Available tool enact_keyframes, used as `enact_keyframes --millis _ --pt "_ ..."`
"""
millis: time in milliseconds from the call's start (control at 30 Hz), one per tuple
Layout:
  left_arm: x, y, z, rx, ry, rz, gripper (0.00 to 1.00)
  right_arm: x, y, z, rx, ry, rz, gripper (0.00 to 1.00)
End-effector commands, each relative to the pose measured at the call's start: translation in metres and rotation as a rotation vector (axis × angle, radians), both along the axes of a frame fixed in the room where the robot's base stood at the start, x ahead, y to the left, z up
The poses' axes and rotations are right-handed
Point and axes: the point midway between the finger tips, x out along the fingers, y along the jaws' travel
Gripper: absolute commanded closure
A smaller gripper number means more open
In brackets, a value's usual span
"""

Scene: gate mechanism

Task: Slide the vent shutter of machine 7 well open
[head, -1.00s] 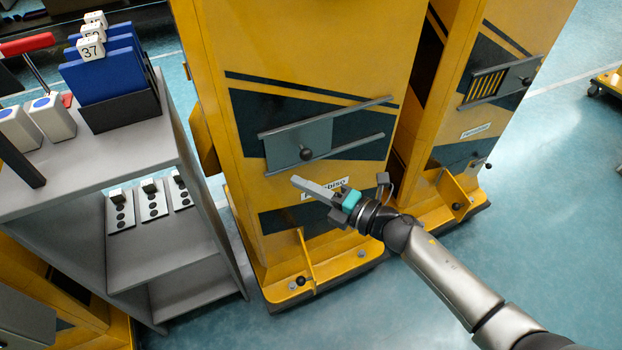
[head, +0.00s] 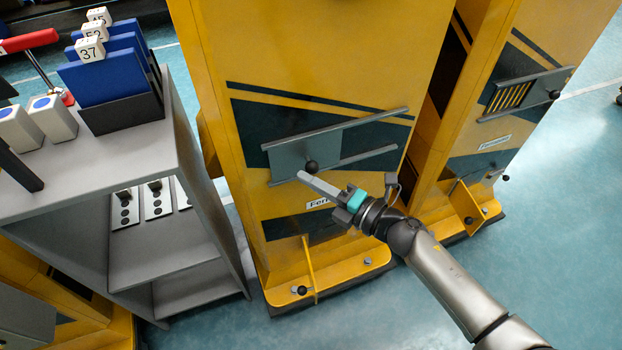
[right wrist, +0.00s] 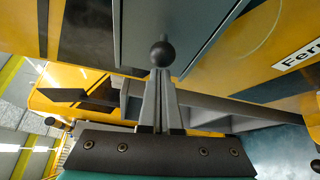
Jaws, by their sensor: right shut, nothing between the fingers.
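The vent shutter (head: 287,157) is a grey plate with a black ball knob (head: 311,166), set between two slanted rails on the front of the nearer yellow machine (head: 330,50). It sits at the left end of the rails, and no vent slats show there. I see no number on this machine. My right gripper (head: 303,177) is shut and empty, its tips just below the knob. In the right wrist view the knob (right wrist: 162,53) stands right at the tips of the closed fingers (right wrist: 160,85); I cannot tell whether they touch. My left gripper is not in view.
A second yellow machine (head: 540,45) on the right has its shutter (head: 545,87) at the right, with slats bare. A grey shelf (head: 150,170) with blue folders (head: 105,75) stands at the left. Floor is clear at the lower right.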

Motion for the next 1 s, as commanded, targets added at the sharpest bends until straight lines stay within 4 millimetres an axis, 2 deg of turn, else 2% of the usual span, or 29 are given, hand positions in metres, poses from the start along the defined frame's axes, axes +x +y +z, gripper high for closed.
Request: enact_keyframes --millis 167,300,400,700,1000 --pt "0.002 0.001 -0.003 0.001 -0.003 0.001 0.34 0.005 -0.014 -0.001 -0.002 -0.001 -0.002 1.0" --pt "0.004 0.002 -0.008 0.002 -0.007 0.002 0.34 0.012 -0.035 -0.001 -0.003 -0.001 -0.003 1.0" --pt "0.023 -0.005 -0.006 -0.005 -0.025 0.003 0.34 0.018 -0.053 -0.002 -0.004 -0.003 -0.004 1.0" --pt "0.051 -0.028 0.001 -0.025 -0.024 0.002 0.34 0.034 -0.102 -0.002 -0.004 -0.003 -0.005 1.0" --pt "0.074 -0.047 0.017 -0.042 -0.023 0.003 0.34 0.046 -0.138 -0.001 -0.002 -0.002 -0.005 1.0"
